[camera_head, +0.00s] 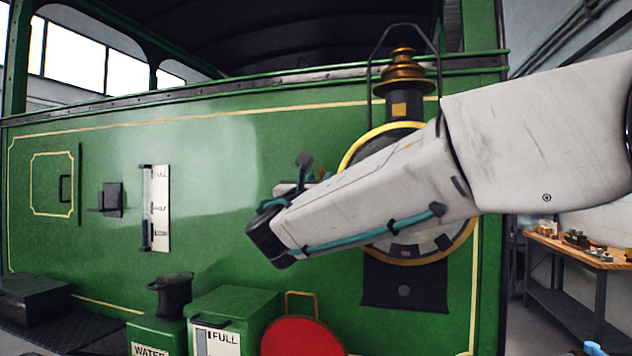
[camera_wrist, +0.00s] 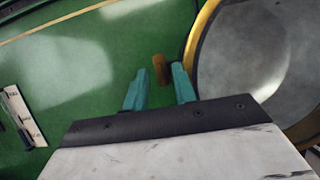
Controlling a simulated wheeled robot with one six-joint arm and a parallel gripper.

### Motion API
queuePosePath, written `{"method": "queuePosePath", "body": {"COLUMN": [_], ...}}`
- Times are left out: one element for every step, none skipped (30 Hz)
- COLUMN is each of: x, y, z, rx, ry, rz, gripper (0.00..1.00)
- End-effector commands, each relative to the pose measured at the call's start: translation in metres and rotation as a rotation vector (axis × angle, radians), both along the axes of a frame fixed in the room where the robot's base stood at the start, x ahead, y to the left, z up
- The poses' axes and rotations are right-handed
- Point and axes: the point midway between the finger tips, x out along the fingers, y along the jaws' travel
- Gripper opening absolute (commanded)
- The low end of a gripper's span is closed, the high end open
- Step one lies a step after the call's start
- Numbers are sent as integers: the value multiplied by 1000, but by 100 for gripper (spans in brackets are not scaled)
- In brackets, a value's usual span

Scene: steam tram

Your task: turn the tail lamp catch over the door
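The tail lamp (camera_head: 400,105) is mounted on the green wall, with a brass rim and a round glass front largely hidden behind my arm. In the wrist view its brass rim (camera_wrist: 200,45) and grey glass (camera_wrist: 250,60) fill the right side. A short brown peg, which looks like the catch (camera_wrist: 160,70), stands just left of the rim. My gripper (camera_wrist: 159,69) has two teal fingers, apart, with the peg in line between their tips. Green shows on both sides of the peg, so neither finger appears to touch it. In the head view the fingers are mostly hidden by my wrist.
A white level gauge (camera_head: 160,208) and a dark bracket (camera_head: 112,200) are on the wall to the left. Below stand a green water box (camera_head: 158,335), a green box marked FULL (camera_head: 235,310) and a red disc (camera_head: 300,338). A workbench (camera_head: 570,245) is at right.

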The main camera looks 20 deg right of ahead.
Motion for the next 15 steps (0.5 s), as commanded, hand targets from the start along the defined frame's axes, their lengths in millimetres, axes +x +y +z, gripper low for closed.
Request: {"method": "queuePosePath", "body": {"x": [0, 0, 0, 0, 0, 0, 0, 0, 0, 0, 0, 0, 0, 0, 1], "y": [0, 0, 0, 0, 0, 5, 4, 3, 3, 3, 3, 3, 3, 3, 3], "z": [0, 0, 0, 0, 0, 0, 0, 0, 0, 0, 0, 0, 0, 0, 0], "rx": [0, 0, 0, 0, 0, 0, 0, 1, 2, 4, 7, 12, 18, 25, 36], "ry": [0, 0, 0, 0, 0, 0, 0, -1, -2, -3, -5, -9, -13, -18, -26], "rz": [0, 0, 0, 1, 1, 2, 2, 3, 3, 3, 3, 3, 4, 4, 4], "gripper": [12, 4, 0, 0, 0, 0, 0, 0, 0, 0, 0, 0, 0, 0, 0]}}
